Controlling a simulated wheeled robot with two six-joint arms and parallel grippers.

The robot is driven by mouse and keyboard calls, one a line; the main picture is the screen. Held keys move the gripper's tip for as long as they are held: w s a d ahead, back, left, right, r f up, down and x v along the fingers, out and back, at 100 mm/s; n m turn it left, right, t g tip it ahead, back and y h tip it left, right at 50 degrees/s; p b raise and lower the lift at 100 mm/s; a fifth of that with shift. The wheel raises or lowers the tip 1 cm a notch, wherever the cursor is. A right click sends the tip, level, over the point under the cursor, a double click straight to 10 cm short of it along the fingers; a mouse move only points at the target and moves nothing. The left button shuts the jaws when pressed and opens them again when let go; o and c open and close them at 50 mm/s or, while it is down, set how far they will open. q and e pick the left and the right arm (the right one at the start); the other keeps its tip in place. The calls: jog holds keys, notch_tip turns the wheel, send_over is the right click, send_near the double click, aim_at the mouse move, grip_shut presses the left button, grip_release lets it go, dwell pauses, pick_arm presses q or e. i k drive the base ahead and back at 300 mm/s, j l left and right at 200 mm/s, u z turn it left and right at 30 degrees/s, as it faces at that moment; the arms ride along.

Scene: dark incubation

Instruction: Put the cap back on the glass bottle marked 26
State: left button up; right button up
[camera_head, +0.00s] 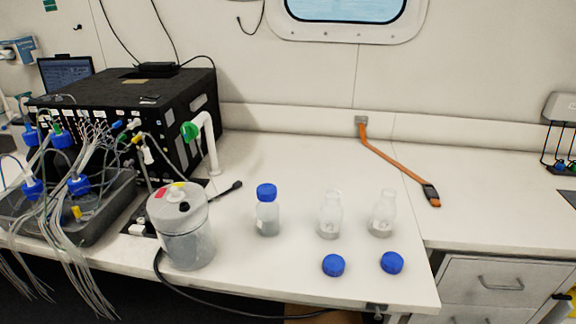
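Three small glass bottles stand upright on the white bench. The left bottle (267,219) wears a blue cap (266,191). The middle bottle (330,222) and the right bottle (382,220) have open necks. One loose blue cap (333,265) lies in front of the middle bottle, and another loose blue cap (392,262) lies in front of the right bottle. Any markings are too small to read, so I cannot tell which bottle is 26. My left gripper is not in view.
A large clear jar (188,243) with a grey lid stands left of the bottles, with a black cable near it. A tray (105,215) of tubing and a black box (125,100) fill the left. An orange strap (395,163) lies behind the bottles. Bench around the caps is clear.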

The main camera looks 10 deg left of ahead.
aim_at(268, 215)
jog(key=l+u, duration=0.1)
jog(key=u, duration=0.25)
jog(key=l+u, duration=0.15)
jog(key=u, duration=0.25)
jog(key=l+u, duration=0.1)
jog(key=u, duration=0.25)
jog(key=k+l+u, duration=0.35)
jog(key=k+l, duration=0.2)
jog(key=l, duration=0.25)
jog(key=k+l+u, duration=0.35)
jog(key=k+l, duration=0.3)
